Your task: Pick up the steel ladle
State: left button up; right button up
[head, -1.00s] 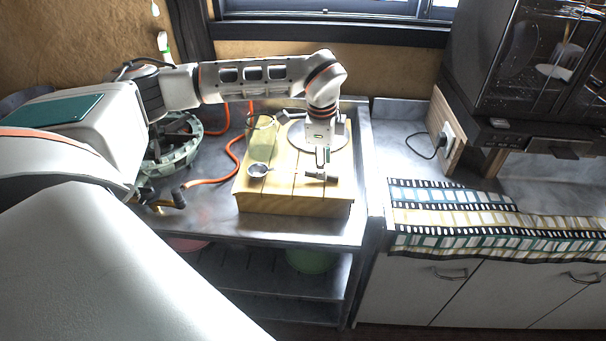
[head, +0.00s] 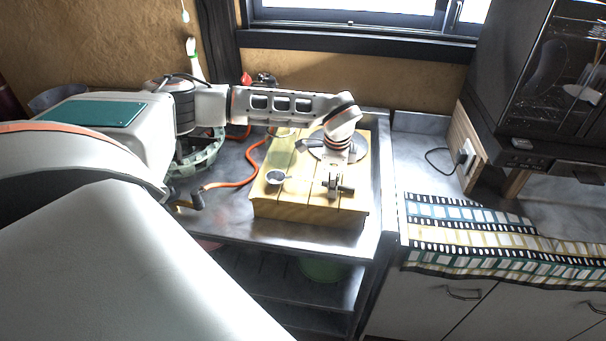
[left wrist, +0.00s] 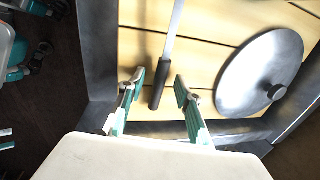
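The steel ladle lies on a yellow wooden board (head: 300,205). Its small round bowl (head: 275,177) is at the board's left side in the head view. The left wrist view shows its steel shaft (left wrist: 174,28) and dark handle (left wrist: 160,86); the bowl is out of that picture. My left gripper (head: 333,185) is at the handle end. In the left wrist view the left gripper (left wrist: 160,84) is open, with one fingertip on each side of the handle and gaps showing. My right gripper is not in view.
A round steel lid (left wrist: 262,72) with a dark knob lies on the board beside the handle. An orange hose (head: 235,183) curves across the steel counter (head: 225,215) left of the board. A window and clay wall stand behind. A patterned cloth (head: 470,235) covers the right-hand counter's front.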

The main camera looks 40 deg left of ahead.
pick_arm(q)
jog(key=shift+c, duration=0.4)
grip_shut()
jog(key=shift+r, duration=0.1)
notch_tip(320, 180, up, 20)
jog(key=b, duration=0.1)
